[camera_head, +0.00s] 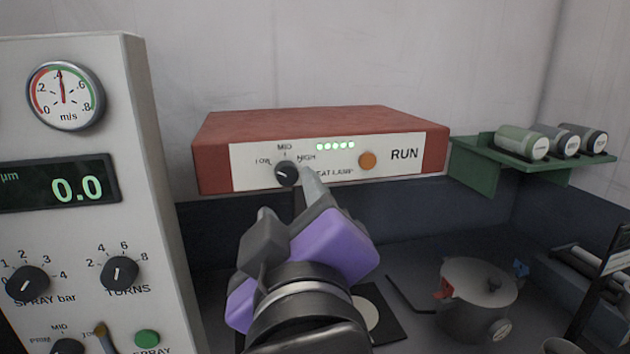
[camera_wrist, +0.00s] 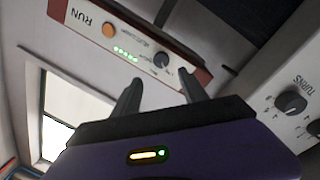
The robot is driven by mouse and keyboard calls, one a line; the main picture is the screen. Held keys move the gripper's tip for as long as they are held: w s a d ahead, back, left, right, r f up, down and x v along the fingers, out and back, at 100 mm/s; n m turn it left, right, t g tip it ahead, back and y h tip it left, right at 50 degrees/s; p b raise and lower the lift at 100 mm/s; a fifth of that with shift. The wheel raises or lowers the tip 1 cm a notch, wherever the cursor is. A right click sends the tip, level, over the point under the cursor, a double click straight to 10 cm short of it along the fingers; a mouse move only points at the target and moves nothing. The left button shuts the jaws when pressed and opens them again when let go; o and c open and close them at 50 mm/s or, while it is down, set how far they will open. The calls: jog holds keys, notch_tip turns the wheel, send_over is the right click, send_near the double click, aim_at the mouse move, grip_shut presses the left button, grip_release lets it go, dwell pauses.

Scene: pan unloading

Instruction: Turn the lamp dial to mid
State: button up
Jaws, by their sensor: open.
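The lamp dial (camera_head: 287,174) is a black knob with a small white mark, on the white front of the red heat lamp box (camera_head: 320,120). LOW, MID and HIGH are printed around it. The mark appears to point left, toward the LOW side. My gripper (camera_head: 306,180) is in front of the box, with one grey fingertip just right of the dial in the head view; the other finger is hard to make out there. In the wrist view my gripper (camera_wrist: 160,78) is open and empty, and the dial (camera_wrist: 161,60) shows beyond and between the fingertips. Contact cannot be told.
An orange button (camera_head: 368,161) and lit green lamps (camera_head: 335,146) are on the same panel. A grey control cabinet (camera_head: 150,130) stands left. A green shelf (camera_head: 474,170) with rolls is at right.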

aim_at(287, 178)
jog(key=w, duration=0.2)
jog(key=w+p, duration=0.1)
jog(key=w, duration=0.2)
jog(key=w+a, duration=0.1)
jog(key=w, duration=0.1)
jog(key=shift+w+a+f, duration=0.1)
jog(key=shift+w+f, duration=0.25)
jog(key=shift+w, duration=0.05)
grip_shut()
